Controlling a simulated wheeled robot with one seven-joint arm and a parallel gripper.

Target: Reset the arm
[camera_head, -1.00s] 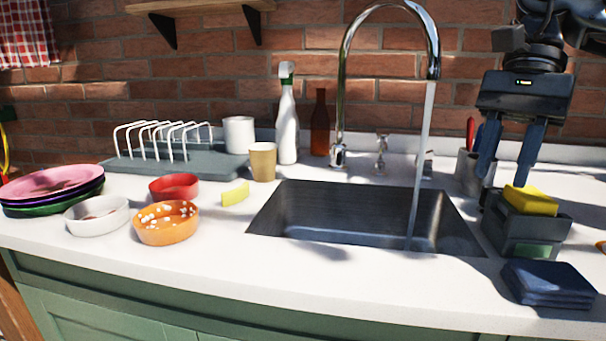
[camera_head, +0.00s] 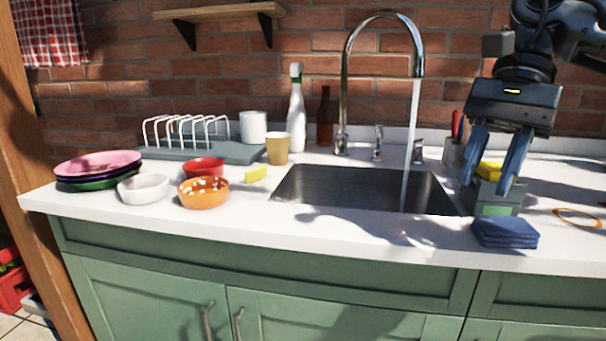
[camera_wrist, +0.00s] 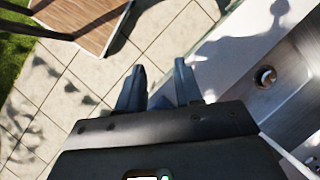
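My gripper (camera_head: 487,186) hangs at the right of the head view with its two blue fingers pointing down. The fingers are apart with nothing between them. In the head view they overlap the dark sponge caddy (camera_head: 494,207) and partly hide the yellow sponge (camera_head: 489,169) in it. In the wrist view my gripper (camera_wrist: 159,66) shows parted fingers above floor tiles near the counter's front edge, so it seems to be in front of the caddy.
Water runs from the tap (camera_head: 418,62) into the sink (camera_head: 365,188); the sink also shows in the wrist view (camera_wrist: 292,95). Stacked plates (camera_head: 98,163), bowls, a dish rack (camera_head: 190,150) and bottles stand left. A folded blue cloth (camera_head: 504,232) lies at the front right.

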